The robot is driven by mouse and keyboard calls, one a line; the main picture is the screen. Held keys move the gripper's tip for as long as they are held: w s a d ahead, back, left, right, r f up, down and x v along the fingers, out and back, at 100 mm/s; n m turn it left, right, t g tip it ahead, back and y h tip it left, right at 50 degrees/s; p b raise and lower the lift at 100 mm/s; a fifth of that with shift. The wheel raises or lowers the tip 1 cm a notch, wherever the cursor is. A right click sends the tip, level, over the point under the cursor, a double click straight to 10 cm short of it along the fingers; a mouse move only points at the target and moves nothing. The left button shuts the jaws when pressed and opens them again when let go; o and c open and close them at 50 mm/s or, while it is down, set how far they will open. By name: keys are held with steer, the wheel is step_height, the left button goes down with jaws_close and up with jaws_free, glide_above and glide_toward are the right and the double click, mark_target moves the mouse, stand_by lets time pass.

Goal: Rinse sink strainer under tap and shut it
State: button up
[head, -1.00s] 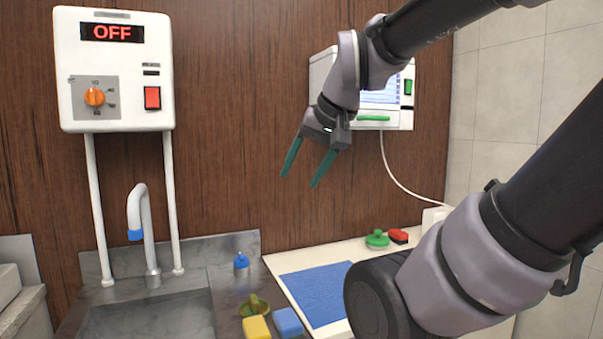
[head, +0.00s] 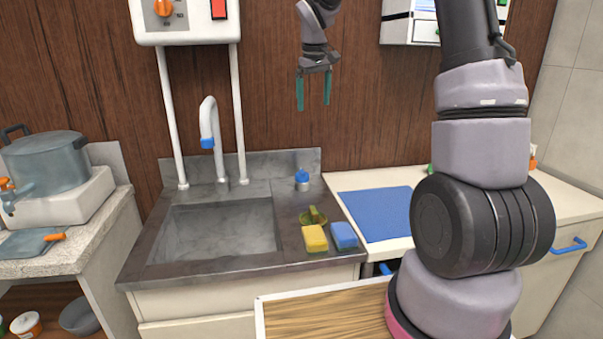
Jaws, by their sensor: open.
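The grey tap (head: 210,118) with a blue collar at its spout arches over the sink (head: 218,232), whose basin looks empty. No water stream shows. A blue-topped knob (head: 302,179) stands on the sink deck right of the tap; it may be the tap's control. An olive-green round piece with an upright grip (head: 313,215), which may be the strainer, sits on the deck right of the basin. My gripper (head: 313,107) is open and empty, teal fingers pointing down, in the air in front of the brown wall, above the knob in the picture.
A yellow sponge (head: 315,238) and a blue sponge (head: 343,235) lie by the olive piece. A blue mat (head: 378,213) covers part of the right counter. A wooden board (head: 325,315) is in front. A large pot (head: 45,165) stands left. White pipes (head: 238,115) flank the tap.

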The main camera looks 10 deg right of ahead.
steer(key=w+a+f+n+g, duration=0.1)
steer(key=w+f+n, duration=0.1)
steer(key=w+f, duration=0.8)
steer(key=n+g, duration=0.1)
glide_toward(301, 171)
steer(key=f, duration=1)
steer(key=shift+w+d+f, duration=0.2)
steer(key=shift+w+d, duration=0.05)
steer(key=shift+d, duration=0.1)
steer(key=c, duration=1.4)
steer(key=shift+o, duration=0.2)
steer(key=shift+m, duration=1.7)
steer(key=o, duration=1.4)
steer(key=shift+c, duration=0.2)
